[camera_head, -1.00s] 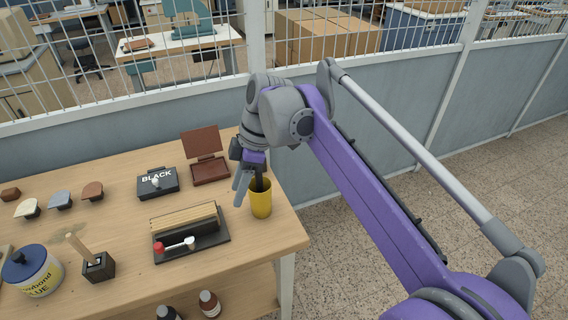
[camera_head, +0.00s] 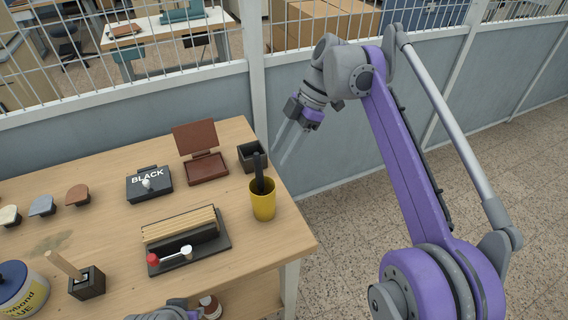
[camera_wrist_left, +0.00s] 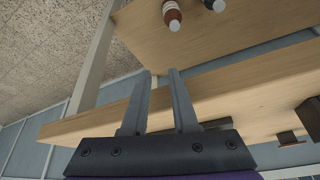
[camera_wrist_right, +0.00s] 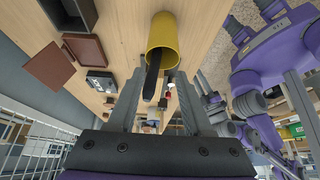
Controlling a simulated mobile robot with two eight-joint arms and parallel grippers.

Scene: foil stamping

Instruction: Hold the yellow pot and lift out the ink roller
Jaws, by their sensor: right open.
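The yellow pot (camera_head: 263,207) stands upright near the right end of the wooden table. A dark handle (camera_head: 259,172), apparently the ink roller's, sticks up out of it; its lower part is hidden inside. My right gripper (camera_head: 287,148) is open and empty, above and right of the pot, past the table edge. In the right wrist view the pot (camera_wrist_right: 163,33) and handle (camera_wrist_right: 152,76) show beyond the fingers. My left gripper (camera_wrist_left: 160,72) is open and empty near the table's edge, with the lower shelf beyond; only a part of that arm shows at the bottom of the head view.
A dark open box (camera_head: 246,161) stands just behind the pot. A brown hinged case (camera_head: 206,168), a black pad (camera_head: 149,184) and a rack with wooden strips (camera_head: 188,240) lie to its left. A partition wall (camera_head: 185,100) runs behind the table.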

